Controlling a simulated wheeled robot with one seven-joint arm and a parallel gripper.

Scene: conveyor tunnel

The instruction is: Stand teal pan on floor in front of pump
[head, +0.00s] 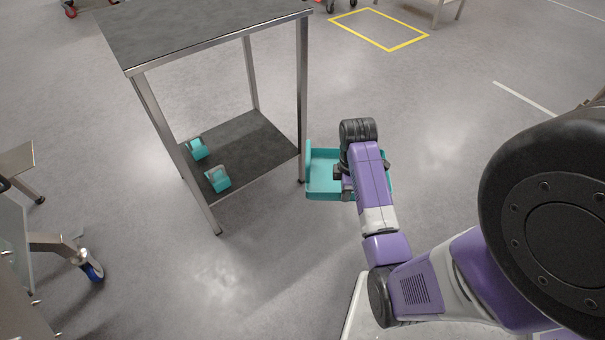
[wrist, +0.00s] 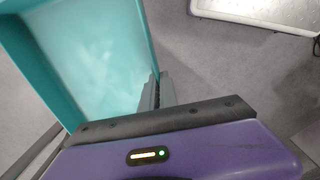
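The teal pan (head: 325,175) is a shallow open tray beside the table's right leg in the head view, partly hidden behind my arm. In the wrist view the pan (wrist: 95,55) fills the upper left, its open inside facing the camera. My gripper (head: 342,178) is at the pan's near side; in the wrist view its fingers (wrist: 156,92) are closed on the pan's wall. Whether the pan touches the floor is hard to tell. I cannot make out a pump for certain; two small teal items (head: 197,149) (head: 217,179) sit on the table's lower shelf.
A dark-topped metal table (head: 200,35) stands left of the pan, with a lower shelf (head: 255,145). A wheeled cart (head: 50,245) is at the lower left. A yellow floor square (head: 378,28) lies at the back. The floor right of the pan and in front of the table is clear.

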